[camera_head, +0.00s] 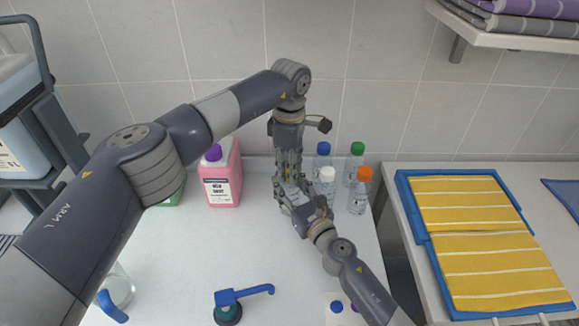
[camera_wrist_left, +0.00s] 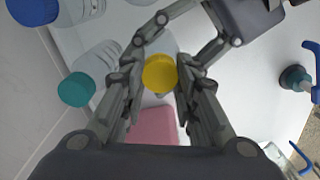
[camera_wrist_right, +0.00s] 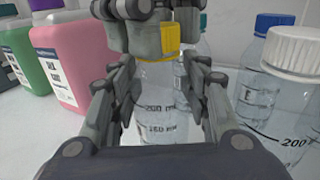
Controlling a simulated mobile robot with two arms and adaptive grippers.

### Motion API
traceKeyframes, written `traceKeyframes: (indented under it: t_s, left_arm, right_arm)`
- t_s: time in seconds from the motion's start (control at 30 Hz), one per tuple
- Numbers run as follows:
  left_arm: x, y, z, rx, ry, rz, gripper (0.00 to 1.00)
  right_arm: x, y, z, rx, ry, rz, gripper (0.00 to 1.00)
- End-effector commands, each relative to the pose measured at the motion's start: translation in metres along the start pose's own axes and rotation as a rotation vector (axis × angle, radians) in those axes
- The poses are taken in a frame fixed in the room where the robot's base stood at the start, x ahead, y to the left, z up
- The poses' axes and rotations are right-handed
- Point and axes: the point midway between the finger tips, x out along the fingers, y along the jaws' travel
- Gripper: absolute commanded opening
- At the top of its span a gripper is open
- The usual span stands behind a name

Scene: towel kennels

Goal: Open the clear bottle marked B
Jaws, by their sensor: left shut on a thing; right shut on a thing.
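A clear bottle (camera_wrist_right: 163,105) with a yellow cap (camera_wrist_left: 160,73) stands upright on the white table; its cap also shows in the right wrist view (camera_wrist_right: 170,40). Volume marks show on its side, but I see no letter B. My left gripper (camera_head: 288,178) points down from above, its fingers shut on the yellow cap from both sides. My right gripper (camera_head: 297,203) comes in low from the front, shut around the bottle's body below the cap. In the head view the grippers hide most of this bottle.
Bottles with white (camera_head: 327,174), orange (camera_head: 364,174), blue (camera_head: 323,149) and green (camera_head: 357,149) caps stand close on the right. A pink jug (camera_head: 222,182) is on the left. A blue-handled tool (camera_head: 228,312) lies in front. The table's middle-left is clear.

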Motion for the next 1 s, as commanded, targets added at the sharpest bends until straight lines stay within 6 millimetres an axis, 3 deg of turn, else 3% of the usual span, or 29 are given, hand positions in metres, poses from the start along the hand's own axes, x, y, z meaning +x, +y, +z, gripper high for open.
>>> traceKeyframes:
  t_s: [1.0]
  left_arm:
    - [-0.0014, -0.0001, 0.0005, -1.716, -0.002, -0.004, 0.0]
  right_arm:
    - [-0.0003, -0.0009, -0.0009, -0.001, 0.002, -0.002, 0.0]
